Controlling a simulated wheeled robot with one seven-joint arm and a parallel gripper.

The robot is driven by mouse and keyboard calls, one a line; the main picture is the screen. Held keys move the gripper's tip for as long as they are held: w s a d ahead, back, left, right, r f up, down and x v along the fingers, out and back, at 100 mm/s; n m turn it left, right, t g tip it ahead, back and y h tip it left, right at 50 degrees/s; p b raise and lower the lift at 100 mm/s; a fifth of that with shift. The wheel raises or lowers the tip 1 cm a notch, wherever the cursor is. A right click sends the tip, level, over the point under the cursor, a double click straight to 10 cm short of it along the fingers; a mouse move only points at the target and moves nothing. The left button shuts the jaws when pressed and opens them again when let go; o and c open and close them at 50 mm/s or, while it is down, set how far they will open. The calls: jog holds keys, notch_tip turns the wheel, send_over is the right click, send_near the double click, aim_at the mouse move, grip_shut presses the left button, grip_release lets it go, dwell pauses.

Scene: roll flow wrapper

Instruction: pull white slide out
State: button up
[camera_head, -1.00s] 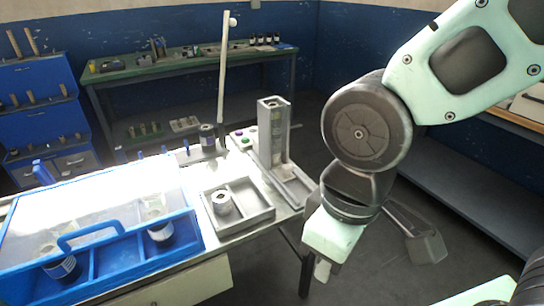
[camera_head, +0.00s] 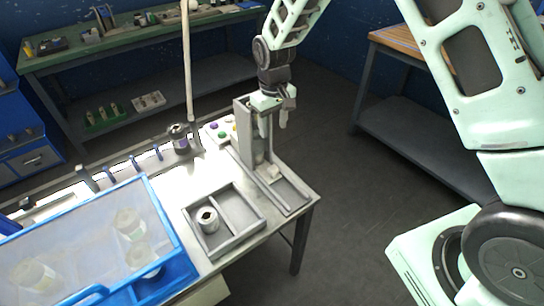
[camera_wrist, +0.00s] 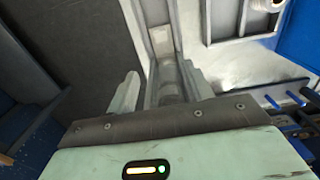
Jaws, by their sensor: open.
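A grey upright holder (camera_head: 244,120) stands on the table's right part, with a long channel base (camera_head: 284,192) running from it toward the table's front right. A small white piece (camera_head: 273,170), which looks like the white slide, sits low in the channel at the holder's foot. It also shows in the wrist view (camera_wrist: 162,40), ahead of the fingers. My gripper (camera_head: 276,120) is above and beside the holder's top, fingers pointing down, open. In the wrist view my gripper (camera_wrist: 158,95) has its fingers apart, with part of the grey holder showing between them; contact cannot be told.
A grey two-part tray (camera_head: 236,222) holding a metal cylinder (camera_head: 208,220) lies left of the channel. A blue case with a clear lid (camera_head: 95,235) fills the table's left. A tall thin pole (camera_head: 187,70) and coloured buttons (camera_head: 222,132) stand behind. Floor right of the table is clear.

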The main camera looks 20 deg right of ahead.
aim_at(273, 168)
notch_tip(273, 168, down, 17)
jog(key=p, duration=0.3)
jog(key=shift+s+f, duration=0.1)
